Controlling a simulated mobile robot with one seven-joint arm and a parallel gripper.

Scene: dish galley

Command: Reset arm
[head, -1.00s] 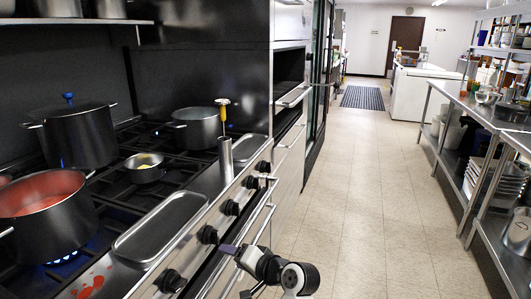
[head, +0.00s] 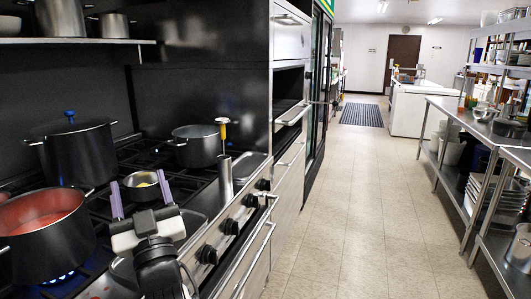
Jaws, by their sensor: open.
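My gripper (head: 145,198) is open and empty in the head view. Its two purple-grey fingers point up and away, over the front of the stove (head: 205,200). The fingertips appear just in front of a small pan (head: 141,193) with something yellow in it. My wrist hides much of the steel tray on the stove's front ledge.
A pot of red sauce (head: 42,222) stands over a lit blue flame at left. A yellow-handled tool (head: 222,130) stands in a steel cylinder (head: 225,178). The aisle floor (head: 350,220) is clear; steel shelving (head: 480,130) lines the right.

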